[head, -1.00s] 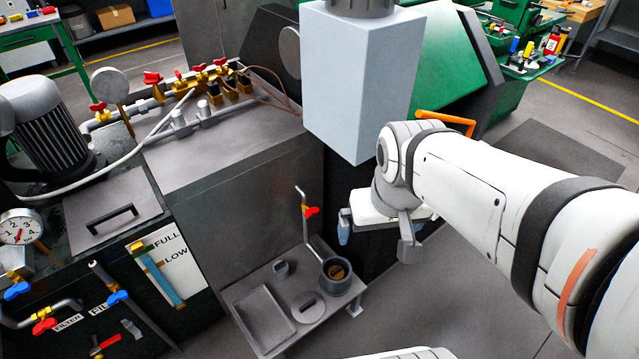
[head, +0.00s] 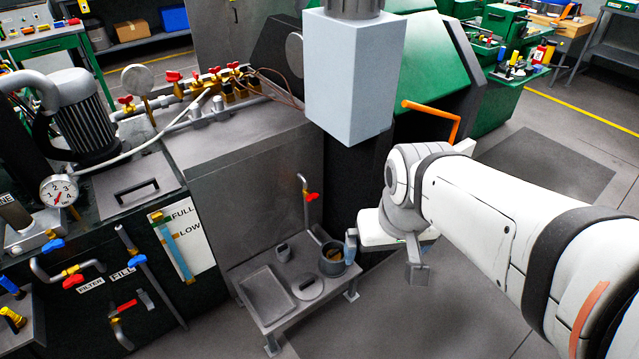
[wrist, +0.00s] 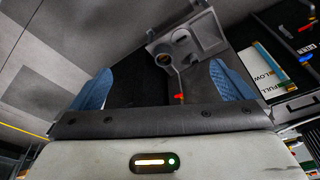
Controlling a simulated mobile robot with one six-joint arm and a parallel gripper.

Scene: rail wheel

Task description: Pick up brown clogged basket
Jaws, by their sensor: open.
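The brown basket (head: 331,253) sits inside a round dark grey pot (head: 331,267) at the right end of a low grey stand. Only its brown top shows; the pot's wall hides the rest. In the wrist view the brown basket (wrist: 163,59) shows small, beyond the fingertips and roughly between them. My gripper (head: 384,262) is open and empty, to the right of the pot in the head view. Its blue-padded fingers (wrist: 161,85) are spread wide in the wrist view and touch nothing that I can see.
The low stand (head: 266,315) also holds a shallow tray (head: 268,294), a round lid (head: 309,286) and a small cup (head: 283,252). A thin pipe with a red valve handle (head: 311,197) rises behind the pot. A pale box-shaped housing (head: 349,80) hangs above. Floor at right is clear.

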